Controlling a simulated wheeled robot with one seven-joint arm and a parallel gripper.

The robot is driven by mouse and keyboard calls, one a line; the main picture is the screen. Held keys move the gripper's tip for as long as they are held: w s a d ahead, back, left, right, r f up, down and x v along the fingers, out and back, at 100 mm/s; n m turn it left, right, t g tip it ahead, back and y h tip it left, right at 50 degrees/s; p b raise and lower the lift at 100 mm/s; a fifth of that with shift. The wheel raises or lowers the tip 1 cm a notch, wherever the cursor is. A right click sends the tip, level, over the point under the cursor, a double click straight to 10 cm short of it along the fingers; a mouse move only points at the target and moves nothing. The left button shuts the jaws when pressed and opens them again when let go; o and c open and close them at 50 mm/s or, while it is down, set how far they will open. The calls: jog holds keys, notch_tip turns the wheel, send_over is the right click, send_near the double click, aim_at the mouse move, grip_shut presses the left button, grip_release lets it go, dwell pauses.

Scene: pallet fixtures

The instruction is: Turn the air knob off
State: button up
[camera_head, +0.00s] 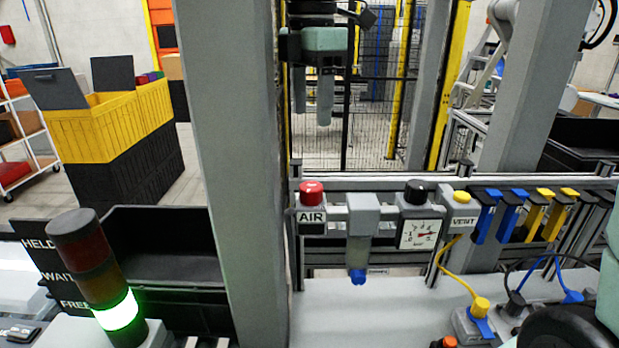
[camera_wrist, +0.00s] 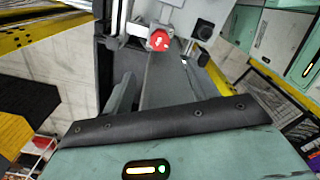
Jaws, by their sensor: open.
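The red air knob (camera_head: 312,192) sits on a grey block above a white AIR label (camera_head: 311,217), on the rail at the middle of the head view. In the wrist view the red knob (camera_wrist: 158,40) is near the top and shows a white mark on its face. My gripper (camera_head: 313,112) hangs fingers-down above the knob in the head view, apart from it, with a gap between its two fingers. It is open and holds nothing.
Right of the knob are a grey filter unit (camera_head: 362,215), a black knob (camera_head: 416,191) over a gauge (camera_head: 419,234), and a yellow VENT fitting (camera_head: 462,197). A thick grey post (camera_head: 232,150) stands close on the left. A stack light (camera_head: 98,270) glows green at lower left.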

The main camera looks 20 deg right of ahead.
aim_at(311, 186)
notch_tip(311, 186, down, 14)
jog(key=shift+r+p, duration=0.1)
jog(key=shift+p, duration=0.9)
jog(key=c, duration=1)
